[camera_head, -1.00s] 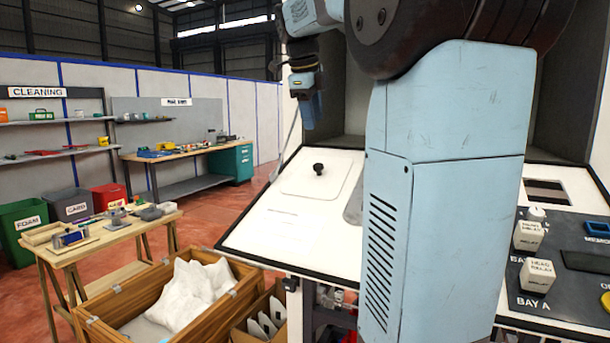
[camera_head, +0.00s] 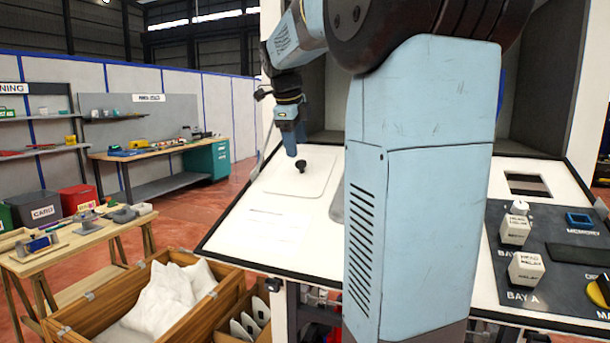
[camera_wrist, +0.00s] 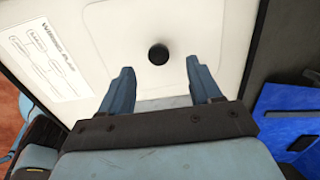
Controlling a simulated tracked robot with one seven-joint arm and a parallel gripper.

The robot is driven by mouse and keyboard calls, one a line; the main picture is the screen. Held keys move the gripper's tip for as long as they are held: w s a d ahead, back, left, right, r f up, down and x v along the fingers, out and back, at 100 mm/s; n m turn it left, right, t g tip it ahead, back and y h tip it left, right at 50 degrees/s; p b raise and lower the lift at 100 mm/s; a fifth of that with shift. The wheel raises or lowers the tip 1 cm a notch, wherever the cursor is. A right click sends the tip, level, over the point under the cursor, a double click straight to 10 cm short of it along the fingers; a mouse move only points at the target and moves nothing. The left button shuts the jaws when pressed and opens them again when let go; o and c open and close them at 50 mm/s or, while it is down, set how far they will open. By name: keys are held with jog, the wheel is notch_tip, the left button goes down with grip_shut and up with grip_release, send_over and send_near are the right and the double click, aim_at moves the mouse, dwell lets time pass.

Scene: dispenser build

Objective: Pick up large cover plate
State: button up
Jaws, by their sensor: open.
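The large cover plate (camera_head: 287,180) is a pale, rounded rectangle lying flat on the white sloped panel, with a black round knob (camera_head: 300,165) on it. In the wrist view the plate (camera_wrist: 115,50) fills the upper middle, and the knob (camera_wrist: 158,54) stands just beyond the fingertips, between their lines. My gripper (camera_wrist: 158,78) is open and empty, with its two blue fingers either side of the knob's line. In the head view my gripper (camera_head: 291,150) hangs beside the knob, above the plate. Whether a finger touches the plate cannot be told.
A printed sheet (camera_wrist: 45,62) lies left of the plate. A dark board with white relay blocks (camera_head: 515,231) is at the right. A wooden crate with white bags (camera_head: 165,300) stands below at the left. A blue object (camera_wrist: 290,110) is at the wrist view's right.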

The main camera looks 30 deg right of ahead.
aim_at(300, 162)
jog(key=shift+x, duration=2.65)
jog(key=shift+s, duration=0.2)
grip_shut()
